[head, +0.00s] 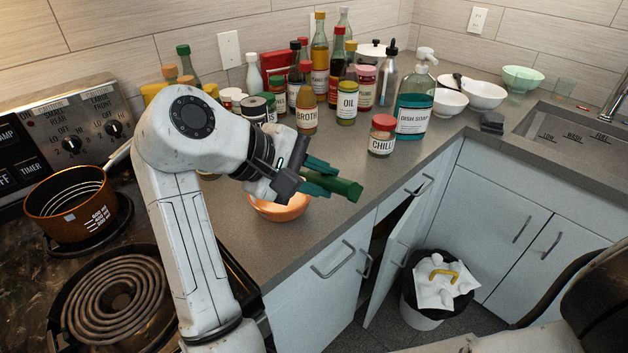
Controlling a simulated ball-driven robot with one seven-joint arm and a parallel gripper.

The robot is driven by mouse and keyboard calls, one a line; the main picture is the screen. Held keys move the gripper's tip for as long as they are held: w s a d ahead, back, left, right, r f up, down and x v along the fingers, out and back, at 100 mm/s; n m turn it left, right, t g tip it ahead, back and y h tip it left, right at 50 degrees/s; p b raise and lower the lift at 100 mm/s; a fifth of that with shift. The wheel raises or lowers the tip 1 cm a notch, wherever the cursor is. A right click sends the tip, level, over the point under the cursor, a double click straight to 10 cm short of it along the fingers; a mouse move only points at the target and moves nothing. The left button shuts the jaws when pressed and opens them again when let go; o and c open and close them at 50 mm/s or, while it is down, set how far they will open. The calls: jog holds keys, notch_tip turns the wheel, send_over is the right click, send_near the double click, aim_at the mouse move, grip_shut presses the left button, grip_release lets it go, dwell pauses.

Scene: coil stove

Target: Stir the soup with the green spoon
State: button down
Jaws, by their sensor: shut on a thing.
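My gripper (329,178), with teal fingers, is over the counter near its front edge. It is shut on the green spoon (346,189). Only a thick green end of the spoon shows, sticking out to the right past the fingers; the rest is hidden by the gripper. An orange bowl (283,211) sits on the counter just below and left of the fingers. Its left and upper parts are hidden by my gripper. I cannot tell whether the bowl holds soup or whether the spoon touches it.
A copper pot (70,203) stands on the stove at the left; an empty coil burner (118,300) is in front. Bottles and a chili jar (382,136) crowd the back counter. The counter's front-left part is clear.

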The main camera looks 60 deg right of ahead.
jog(key=y+p, duration=0.1)
jog(key=t+y+p, duration=0.1)
jog(key=y, duration=0.1)
jog(key=s+m+t+y+p, duration=0.1)
jog(key=shift+d+f+y, duration=0.3)
jog(key=shift+d+f, duration=0.1)
jog(key=shift+s+d+f+m+t+y+p, duration=0.15)
jog(key=shift+s+f+m+t+y+p, duration=0.15)
jog(key=shift+t+y+p, duration=0.4)
jog(key=shift+f+y+p, duration=0.3)
jog(key=shift+f+y, duration=0.1)
jog(key=shift+f, duration=0.05)
jog(key=shift+d, duration=0.1)
